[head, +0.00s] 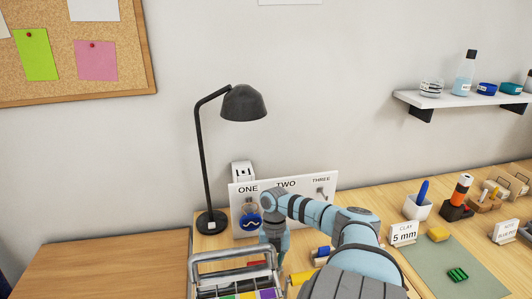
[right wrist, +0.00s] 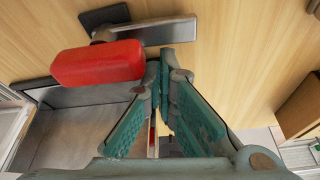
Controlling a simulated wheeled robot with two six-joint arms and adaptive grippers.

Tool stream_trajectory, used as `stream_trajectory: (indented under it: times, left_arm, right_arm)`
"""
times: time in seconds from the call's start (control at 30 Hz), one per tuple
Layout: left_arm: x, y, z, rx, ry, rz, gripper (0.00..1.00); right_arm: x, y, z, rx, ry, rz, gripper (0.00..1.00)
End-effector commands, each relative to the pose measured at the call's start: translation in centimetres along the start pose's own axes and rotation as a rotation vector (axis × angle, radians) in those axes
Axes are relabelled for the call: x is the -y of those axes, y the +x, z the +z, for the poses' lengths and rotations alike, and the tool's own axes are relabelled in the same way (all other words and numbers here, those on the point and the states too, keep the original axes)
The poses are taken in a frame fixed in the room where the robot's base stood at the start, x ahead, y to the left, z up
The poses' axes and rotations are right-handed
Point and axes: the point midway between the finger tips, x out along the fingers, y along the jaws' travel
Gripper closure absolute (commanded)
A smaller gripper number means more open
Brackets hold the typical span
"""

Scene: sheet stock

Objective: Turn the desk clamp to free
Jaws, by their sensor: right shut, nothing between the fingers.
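The desk clamp shows in the right wrist view as a red handle (right wrist: 97,64) lying across a dark metal bar (right wrist: 150,31) on the wood surface. My right gripper (right wrist: 163,62) is shut and empty, its fingertips just right of the red handle's end. I cannot tell whether they touch it. In the head view my right gripper (head: 275,240) points down in front of the white board, partly hidden by my arm. A small red patch (head: 257,262) behind the metal carrier may be the clamp's handle. My left gripper is not in view.
A white board (head: 300,183) marked ONE, TWO, THREE stands behind my right arm. A black lamp (head: 200,165) stands left of it. A metal-framed carrier (head: 232,254) with coloured contents is in front. Small items crowd the right; the left tabletop (head: 110,265) is clear.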

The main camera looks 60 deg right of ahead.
Motion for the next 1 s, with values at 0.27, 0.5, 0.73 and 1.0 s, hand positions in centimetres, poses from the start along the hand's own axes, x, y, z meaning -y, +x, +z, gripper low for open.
stream_trajectory:
  times: [0.27,0.5,0.73,1.0]
  left_arm:
    - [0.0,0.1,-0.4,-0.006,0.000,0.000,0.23]
    - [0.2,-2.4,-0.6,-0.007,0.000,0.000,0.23]
    - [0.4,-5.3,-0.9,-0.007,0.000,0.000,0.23]
    - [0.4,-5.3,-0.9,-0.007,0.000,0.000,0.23]
  right_arm:
    - [-0.2,0.0,0.0,-0.001,-0.002,0.000,1.00]
    - [-0.1,-3.9,-0.2,0.001,0.001,0.001,1.00]
    - [0.3,-9.4,-0.4,0.000,0.007,0.004,1.00]
    - [0.4,-9.8,-0.2,-0.002,0.008,0.003,1.00]
